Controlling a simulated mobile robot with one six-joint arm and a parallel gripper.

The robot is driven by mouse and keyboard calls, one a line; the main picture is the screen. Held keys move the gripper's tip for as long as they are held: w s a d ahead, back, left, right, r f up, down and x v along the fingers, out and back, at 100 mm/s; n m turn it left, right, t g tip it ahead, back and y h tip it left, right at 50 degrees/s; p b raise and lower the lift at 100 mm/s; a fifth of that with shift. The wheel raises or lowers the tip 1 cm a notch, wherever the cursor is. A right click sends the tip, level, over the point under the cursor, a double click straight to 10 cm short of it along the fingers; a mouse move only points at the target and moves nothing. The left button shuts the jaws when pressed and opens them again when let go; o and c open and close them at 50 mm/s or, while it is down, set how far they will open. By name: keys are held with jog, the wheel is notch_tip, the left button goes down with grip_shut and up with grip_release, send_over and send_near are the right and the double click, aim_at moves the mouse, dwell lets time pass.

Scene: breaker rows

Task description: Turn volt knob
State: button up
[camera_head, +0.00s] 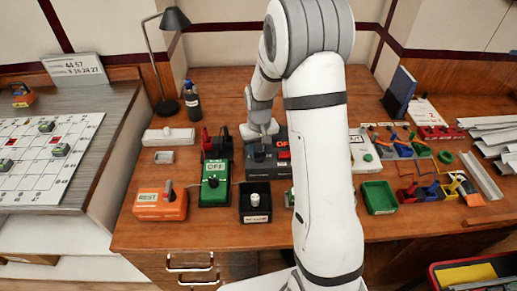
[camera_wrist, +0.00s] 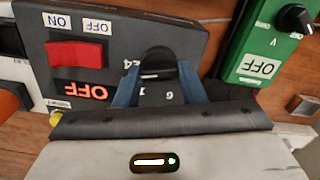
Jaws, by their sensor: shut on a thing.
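A dark grey box (camera_wrist: 120,28) has a red rocker switch (camera_wrist: 80,55) between ON and OFF labels and a glowing red OFF display (camera_wrist: 86,91). It also stands near the middle of the table in the head view (camera_head: 240,168). My gripper (camera_wrist: 157,86) is shut on a black knob (camera_wrist: 158,62) on this box, with a blue finger on each side of it. Numbers show around the knob, partly hidden by the fingers. In the head view my gripper (camera_head: 262,143) reaches down over the box. I cannot read a volt label by the held knob.
A green box (camera_head: 214,186) with its own black knob (camera_wrist: 296,17) and an OFF sign stands just beside the dark box. An orange box (camera_head: 160,207) and a small black box (camera_head: 255,207) stand nearer the front edge. My arm hides the table's middle.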

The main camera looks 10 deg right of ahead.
jog(key=n+b, duration=0.1)
jog(key=n, duration=0.3)
jog(key=shift+f+n+b, duration=0.1)
jog(key=shift+n+b, duration=0.9)
jog(key=shift+n, duration=1.9)
jog(key=o, duration=1)
notch_tip(320, 180, up, 8)
jog(key=shift+r, duration=0.1)
